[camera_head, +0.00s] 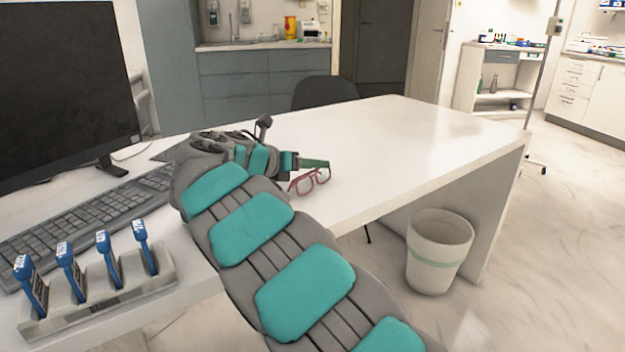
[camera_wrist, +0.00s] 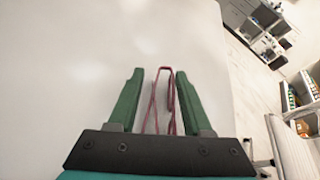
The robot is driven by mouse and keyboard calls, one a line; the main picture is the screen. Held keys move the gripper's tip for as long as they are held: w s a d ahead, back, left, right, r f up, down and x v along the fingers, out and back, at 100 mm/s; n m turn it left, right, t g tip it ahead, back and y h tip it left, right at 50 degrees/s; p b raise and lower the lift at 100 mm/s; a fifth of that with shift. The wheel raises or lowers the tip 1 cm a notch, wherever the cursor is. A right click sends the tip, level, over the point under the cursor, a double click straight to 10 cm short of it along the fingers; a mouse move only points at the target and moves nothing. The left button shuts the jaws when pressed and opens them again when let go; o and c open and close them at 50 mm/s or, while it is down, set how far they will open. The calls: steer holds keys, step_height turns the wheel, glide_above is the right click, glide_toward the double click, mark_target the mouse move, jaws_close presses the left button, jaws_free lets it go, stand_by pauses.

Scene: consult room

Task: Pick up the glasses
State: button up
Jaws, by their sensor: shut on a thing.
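The glasses (camera_head: 310,181) have a dark red frame. In the head view they show at the tip of my gripper (camera_head: 318,164), over the near edge of the white desk. In the wrist view the red frame of the glasses (camera_wrist: 162,100) stands between the two green fingers of my gripper (camera_wrist: 158,80). The fingers are shut on the glasses. Part of the glasses is hidden by the gripper in the head view. I cannot tell whether they touch the desktop.
The white desk (camera_head: 400,135) is clear to the right of my gripper. A monitor (camera_head: 60,90), a keyboard (camera_head: 90,208) and a holder (camera_head: 100,300) with several blue items are at the left. A white bin (camera_head: 438,250) stands on the floor; a dark chair (camera_head: 325,91) is behind the desk.

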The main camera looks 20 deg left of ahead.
jaws_close()
